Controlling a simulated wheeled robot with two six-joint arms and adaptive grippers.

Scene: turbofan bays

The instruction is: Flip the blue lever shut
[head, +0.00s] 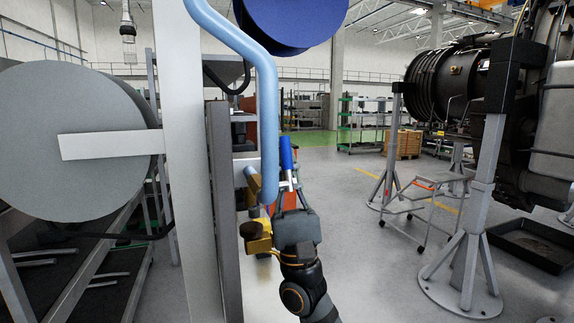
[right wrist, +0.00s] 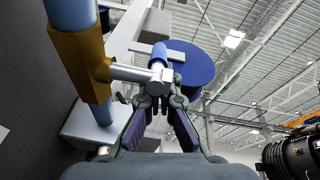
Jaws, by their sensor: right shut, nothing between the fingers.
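The blue lever (head: 286,153) stands nearly upright beside the light blue pipe (head: 268,110). In the right wrist view the lever's blue grip (right wrist: 158,54) shows just beyond my fingertips. A silver stem (right wrist: 130,72) links it to the brass valve body (right wrist: 82,62) on the pipe. My right gripper (head: 291,188) is just below the blue grip, by the lever's lower end. In the right wrist view its fingers (right wrist: 159,92) are closed together with nothing between them. The fingertips overlap the lever's lower end in view; I cannot tell whether they touch. My left gripper is not in view.
A grey upright post (head: 185,150) and a large grey drum (head: 75,110) stand to the left. A yellow fitting with a dark knob (head: 256,235) sits close left of my right gripper. An engine on stands (head: 470,220) is at right.

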